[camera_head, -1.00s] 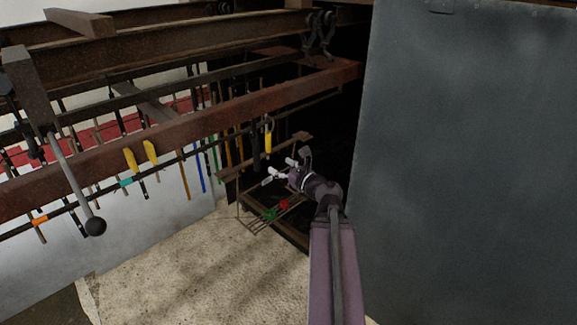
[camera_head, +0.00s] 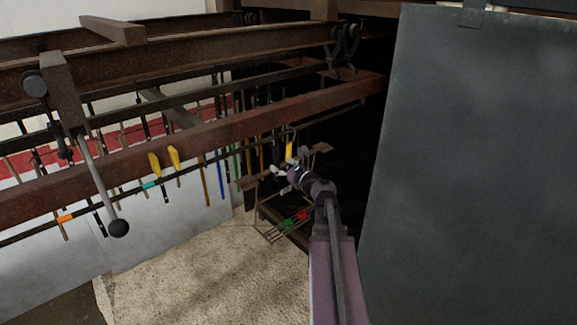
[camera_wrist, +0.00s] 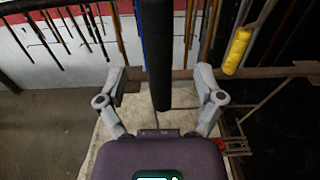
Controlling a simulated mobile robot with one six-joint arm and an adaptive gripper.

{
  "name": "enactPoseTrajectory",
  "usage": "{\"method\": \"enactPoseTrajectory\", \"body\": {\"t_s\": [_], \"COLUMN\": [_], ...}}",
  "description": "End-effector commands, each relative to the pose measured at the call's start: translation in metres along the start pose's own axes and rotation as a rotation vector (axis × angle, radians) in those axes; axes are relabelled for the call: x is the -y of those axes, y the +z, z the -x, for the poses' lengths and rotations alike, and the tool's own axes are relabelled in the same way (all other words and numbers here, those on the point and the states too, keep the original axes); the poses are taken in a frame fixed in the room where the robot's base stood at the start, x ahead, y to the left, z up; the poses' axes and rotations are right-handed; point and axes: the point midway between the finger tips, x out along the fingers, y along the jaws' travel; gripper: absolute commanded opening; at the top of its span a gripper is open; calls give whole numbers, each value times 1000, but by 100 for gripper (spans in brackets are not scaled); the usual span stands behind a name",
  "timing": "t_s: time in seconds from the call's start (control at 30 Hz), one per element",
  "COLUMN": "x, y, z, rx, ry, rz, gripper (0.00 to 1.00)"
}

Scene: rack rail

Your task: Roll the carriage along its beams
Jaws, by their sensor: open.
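Brown rusty beams (camera_head: 190,150) run across the upper left of the head view. The carriage seems to be the rusty frame riding on them, with dark rollers (camera_head: 345,38) at its right end; I cannot tell its full extent. My gripper (camera_head: 283,170) is open, right of and apart from the lever. In the wrist view, a black cylinder (camera_wrist: 155,50) shows between the spread fingers; I cannot tell whether they touch it.
Many rods and tools hang below the beams, including one with a yellow grip (camera_wrist: 237,48). A wire rack (camera_head: 285,228) with red and green items stands below my gripper. A large grey panel (camera_head: 480,160) blocks the right. Pale floor (camera_head: 210,280) lies clear at the front.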

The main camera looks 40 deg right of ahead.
Motion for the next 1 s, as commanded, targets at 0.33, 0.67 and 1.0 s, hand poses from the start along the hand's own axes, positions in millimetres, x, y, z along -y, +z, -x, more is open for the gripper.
{"method": "enactPoseTrajectory", "body": {"t_s": [0.33, 0.67, 1.0], "x": [0, 0, 0], "y": [0, 0, 0], "z": [-12, -23, -27], "rx": [0, 0, 0], "ry": [2, 0, 0], "rz": [0, 0, 0], "gripper": [86, 86, 86]}}
